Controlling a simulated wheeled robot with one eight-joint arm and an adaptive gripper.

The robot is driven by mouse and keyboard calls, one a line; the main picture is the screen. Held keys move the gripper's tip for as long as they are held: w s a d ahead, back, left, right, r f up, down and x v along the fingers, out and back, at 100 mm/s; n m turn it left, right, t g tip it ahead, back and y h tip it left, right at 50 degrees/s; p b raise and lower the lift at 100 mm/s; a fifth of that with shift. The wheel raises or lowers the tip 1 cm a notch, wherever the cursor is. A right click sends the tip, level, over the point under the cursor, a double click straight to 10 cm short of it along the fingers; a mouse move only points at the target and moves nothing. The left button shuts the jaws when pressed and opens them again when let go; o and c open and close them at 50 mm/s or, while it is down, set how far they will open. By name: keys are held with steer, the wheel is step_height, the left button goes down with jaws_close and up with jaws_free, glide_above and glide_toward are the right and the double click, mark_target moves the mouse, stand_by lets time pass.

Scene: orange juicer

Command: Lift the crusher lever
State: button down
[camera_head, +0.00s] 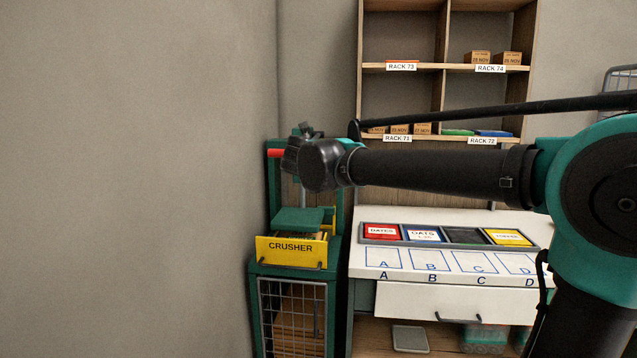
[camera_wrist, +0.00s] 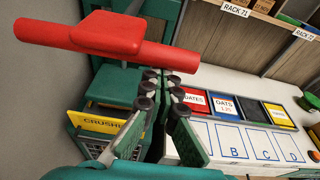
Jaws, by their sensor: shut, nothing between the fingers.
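The crusher (camera_head: 290,248) is a green stand with a yellow labelled front at the left of the desk. Its lever has a red handle (camera_head: 275,153), seen at the left of the stand's upper part. In the wrist view the red handle (camera_wrist: 105,40) is a large bar across the upper left. In the head view my gripper (camera_head: 306,132) is at the crusher's top, and my wrist hides part of the frame.
A white desk (camera_head: 440,262) with lettered squares and a row of coloured bins (camera_head: 450,234) stands right of the crusher. A wooden rack (camera_head: 440,68) with small boxes is behind it. A bare wall (camera_head: 135,180) bounds the left side.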

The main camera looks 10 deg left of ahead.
step_height(320, 180, up, 14)
steer(key=w+g, duration=0.1)
steer(key=g, duration=0.1)
steer(key=shift+w, duration=0.35)
steer(key=shift+r, duration=0.15)
step_height(320, 180, down, 6)
steer(key=s, duration=0.1)
steer(key=r+v, duration=0.1)
steer(key=v, duration=0.9)
steer(key=shift+r+g, duration=0.15)
steer(key=shift+g, duration=0.25)
